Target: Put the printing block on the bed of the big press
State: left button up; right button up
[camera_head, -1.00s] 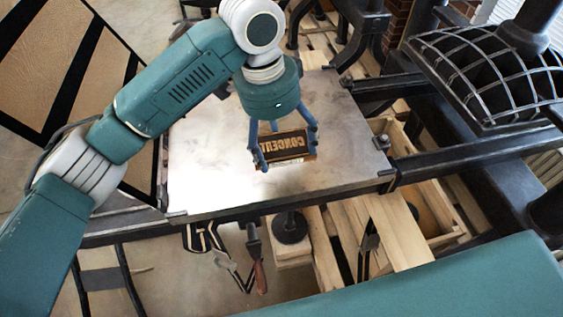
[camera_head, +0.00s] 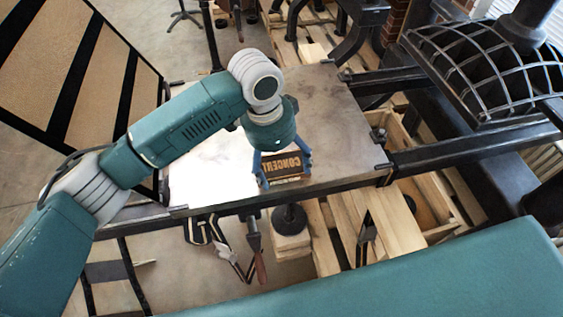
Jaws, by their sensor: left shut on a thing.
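The printing block (camera_head: 283,165) is a small dark block whose top face shows mirrored lettering in tan. My left gripper (camera_head: 285,173) is shut on it, with one blue finger on each side. The block is over the front part of the big press's bed (camera_head: 335,120), a flat grey metal plate. I cannot tell whether the block touches the plate. My right gripper is not in view.
The press's dark frame with a curved ribbed metal part (camera_head: 485,70) stands at the right. Dark rails (camera_head: 470,147) run from the bed towards it. Wooden crates and boards (camera_head: 390,225) lie below the front edge. The bed's right half is bare.

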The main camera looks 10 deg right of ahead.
aim_at(274, 170)
pick_arm(q)
jog(key=o, duration=1.7)
jog(key=shift+f, duration=0.1)
jog(key=shift+o, duration=0.2)
jog(key=shift+r, duration=0.5)
notch_tip(274, 170, up, 11)
jog(key=a+b, duration=0.2)
jog(key=shift+b, duration=0.35)
